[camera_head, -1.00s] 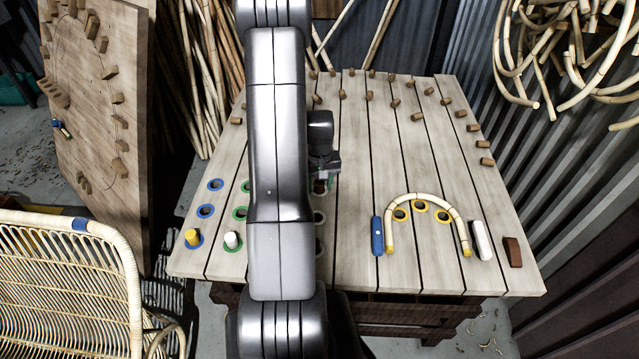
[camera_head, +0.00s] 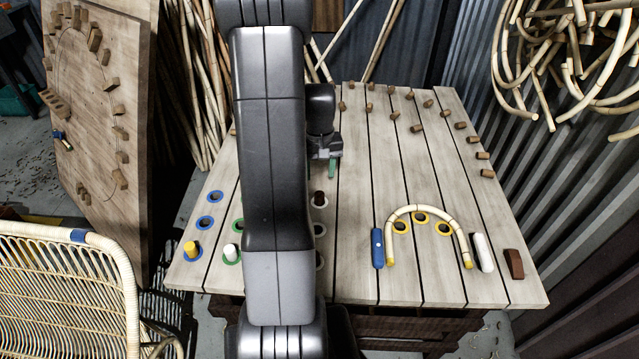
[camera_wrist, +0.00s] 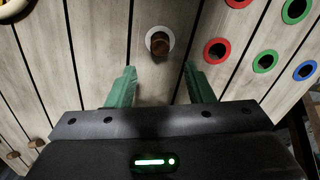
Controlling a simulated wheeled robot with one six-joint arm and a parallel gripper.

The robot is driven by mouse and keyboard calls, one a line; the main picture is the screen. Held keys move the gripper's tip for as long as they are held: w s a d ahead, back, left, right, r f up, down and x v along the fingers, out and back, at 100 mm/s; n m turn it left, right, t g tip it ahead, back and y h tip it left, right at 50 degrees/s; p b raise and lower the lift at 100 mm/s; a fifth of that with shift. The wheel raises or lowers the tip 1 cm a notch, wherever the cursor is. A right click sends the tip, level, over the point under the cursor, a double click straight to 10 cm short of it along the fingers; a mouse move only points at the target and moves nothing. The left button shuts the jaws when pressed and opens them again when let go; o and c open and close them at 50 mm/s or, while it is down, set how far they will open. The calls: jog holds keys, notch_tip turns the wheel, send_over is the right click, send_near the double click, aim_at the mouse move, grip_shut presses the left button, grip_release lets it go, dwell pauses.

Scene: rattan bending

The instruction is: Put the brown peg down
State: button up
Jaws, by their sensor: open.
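The brown peg (camera_head: 319,198) stands in a white-ringed hole on the slatted table. In the wrist view the brown peg (camera_wrist: 160,46) sits inside the white ring (camera_wrist: 148,37), ahead of the fingertips and apart from them. My gripper (camera_wrist: 160,82) is open and empty, with one green finger on each side of the peg's line. In the head view my gripper (camera_head: 332,168) is above the table, just beyond the peg. My arm hides some holes and part of the table.
A yellow peg (camera_head: 190,248) and a white peg (camera_head: 230,250) stand in ringed holes at left. A bent rattan arch (camera_head: 424,212), a blue block (camera_head: 377,248), a white block (camera_head: 483,252) and a brown block (camera_head: 514,264) lie at right. Small wooden blocks line the table's far part.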

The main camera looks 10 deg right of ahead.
aim_at(319, 194)
notch_tip(319, 194, up, 2)
jog(key=shift+r, duration=0.1)
dwell(0.4)
notch_tip(319, 194, down, 13)
jog(key=shift+r, duration=0.1)
jog(key=shift+r+p, duration=0.35)
jog(key=shift+r, duration=0.45)
